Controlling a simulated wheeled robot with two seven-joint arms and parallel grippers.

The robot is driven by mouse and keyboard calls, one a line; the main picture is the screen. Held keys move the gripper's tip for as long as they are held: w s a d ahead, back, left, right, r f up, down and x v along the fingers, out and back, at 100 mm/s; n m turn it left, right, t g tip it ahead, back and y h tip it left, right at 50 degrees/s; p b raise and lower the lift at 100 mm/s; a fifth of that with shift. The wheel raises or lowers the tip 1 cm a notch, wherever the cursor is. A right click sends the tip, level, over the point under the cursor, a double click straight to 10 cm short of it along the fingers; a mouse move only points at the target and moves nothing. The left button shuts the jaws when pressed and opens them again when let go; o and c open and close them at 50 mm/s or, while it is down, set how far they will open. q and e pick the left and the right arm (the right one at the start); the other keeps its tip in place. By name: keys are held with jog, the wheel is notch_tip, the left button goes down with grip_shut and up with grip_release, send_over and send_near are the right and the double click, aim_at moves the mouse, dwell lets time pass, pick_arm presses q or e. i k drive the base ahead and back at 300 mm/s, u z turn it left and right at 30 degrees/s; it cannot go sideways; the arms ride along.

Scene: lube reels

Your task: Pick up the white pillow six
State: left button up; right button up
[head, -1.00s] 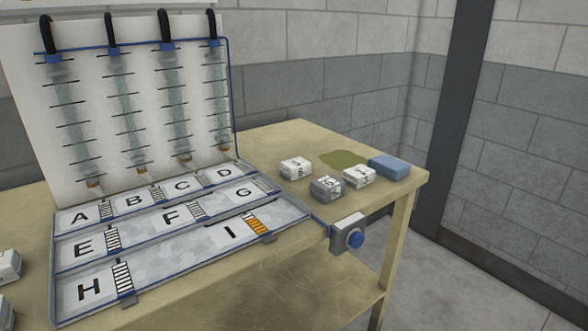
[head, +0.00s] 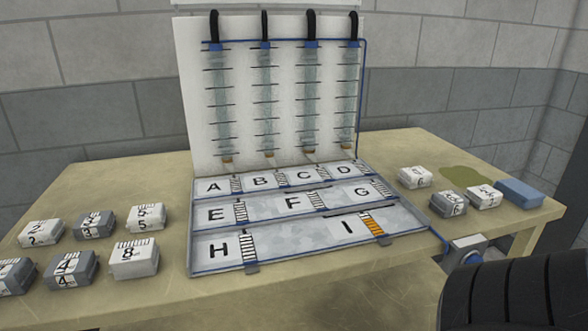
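Several small numbered pillow blocks lie on the table. On the right are a white block (head: 415,177), a grey block (head: 447,203) and another white block (head: 484,196). Their numbers are small and tilted. The grey one seems to read six, and I cannot tell for sure which white block carries a six. On the left, the white or light blocks seem to read two (head: 40,233), five (head: 145,217) and eight (head: 134,257). Neither gripper's fingers show. A black ribbed part, likely of my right arm, fills the lower right corner.
A lettered tray (head: 290,262) with slots A to I sits mid-table before a white upright panel (head: 285,130) with several tubes. Grey blocks (head: 93,225) lie at left. A blue block (head: 519,193) and a green patch (head: 465,176) are at right. A button box (head: 470,252) hangs on the front edge.

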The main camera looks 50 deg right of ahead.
aim_at(414, 178)
jog(key=u, duration=1.05)
jog(key=k, duration=1.05)
jog(key=z, duration=1.2)
